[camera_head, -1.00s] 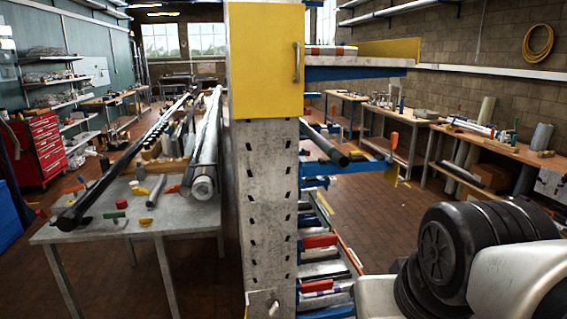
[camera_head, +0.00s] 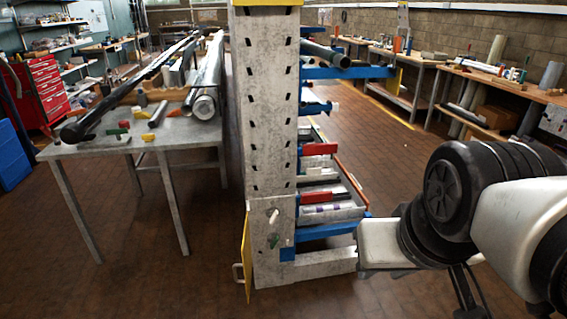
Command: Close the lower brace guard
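The lower brace guard (camera_head: 246,258) is a yellow panel at the foot of the grey slotted mast (camera_head: 263,120). It stands open, swung out on the mast's left side and seen almost edge-on. Its small pale handle (camera_head: 238,273) sticks out to the left near the floor. The mast face beside it is uncovered and shows a pale peg or knob (camera_head: 274,216) and a green one (camera_head: 274,240). My arm's white and black links fill the lower right, apart from the guard. I cannot make out my gripper's fingers.
A grey table (camera_head: 140,143) with pipes and tools stands left of the mast. Blue rack arms (camera_head: 345,73) with bars and bins extend right from it. A yellow edge (camera_head: 268,2) of an upper panel shows at the top. The floor (camera_head: 165,285) before the guard looks clear.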

